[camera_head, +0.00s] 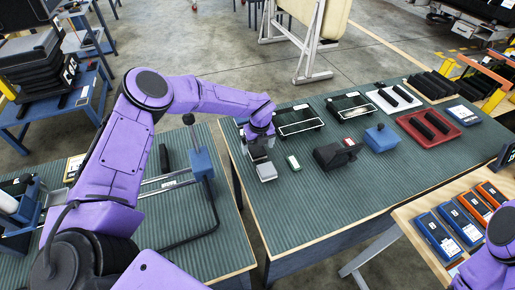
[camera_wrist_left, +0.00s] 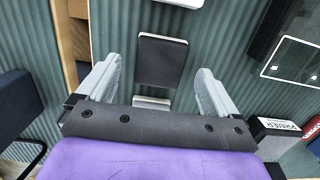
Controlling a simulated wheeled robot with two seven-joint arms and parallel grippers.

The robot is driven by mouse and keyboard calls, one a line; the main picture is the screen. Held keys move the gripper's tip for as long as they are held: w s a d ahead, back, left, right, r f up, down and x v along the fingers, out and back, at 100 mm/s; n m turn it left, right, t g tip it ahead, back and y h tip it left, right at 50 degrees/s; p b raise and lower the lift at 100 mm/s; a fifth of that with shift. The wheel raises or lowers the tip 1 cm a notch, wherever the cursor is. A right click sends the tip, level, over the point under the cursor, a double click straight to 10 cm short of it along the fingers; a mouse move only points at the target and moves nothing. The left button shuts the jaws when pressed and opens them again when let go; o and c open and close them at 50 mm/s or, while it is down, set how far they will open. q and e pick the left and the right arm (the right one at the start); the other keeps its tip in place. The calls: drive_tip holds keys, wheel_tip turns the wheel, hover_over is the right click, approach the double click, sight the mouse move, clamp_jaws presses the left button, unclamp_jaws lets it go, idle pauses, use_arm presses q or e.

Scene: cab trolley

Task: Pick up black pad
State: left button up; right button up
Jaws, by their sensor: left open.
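The black pad (camera_wrist_left: 162,60) is a small dark rectangle with a pale edge, lying on the green ribbed table top in the left wrist view. My left gripper (camera_wrist_left: 156,84) is open, with one pale finger to each side of the pad and gaps between fingers and pad. In the head view my left gripper (camera_head: 262,160) points down over the left part of the middle table; the pad cannot be made out clearly there. My right gripper is out of view; only a purple part of that arm shows at the right edge.
Black trays (camera_head: 298,120), a blue block (camera_head: 381,138) and a red tray (camera_head: 429,129) lie further along. The table's front right area is clear.

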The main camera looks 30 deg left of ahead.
use_arm(q)
drive_tip(key=shift+w+a+f, duration=0.15)
drive_tip(key=shift+f, duration=0.75)
drive_tip(key=c, duration=1.2)
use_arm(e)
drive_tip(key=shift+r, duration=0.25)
use_arm(q)
drive_tip(key=shift+o, duration=0.2)
drive_tip(key=shift+r, duration=0.15)
drive_tip(key=shift+r, duration=0.25)
drive_tip(key=r, duration=0.1)
drive_tip(key=r+b, duration=0.1)
drive_tip(key=shift+d+r, duration=0.2)
drive_tip(key=shift+r, duration=0.1)
drive_tip(key=s+d+r+b, duration=0.2)
drive_tip(key=d+r+b, duration=0.4)
drive_tip(key=d+r, duration=0.3)
drive_tip(key=d, duration=0.4)
drive_tip(key=shift+d+r, duration=0.3)
drive_tip(key=shift+r, duration=0.1)
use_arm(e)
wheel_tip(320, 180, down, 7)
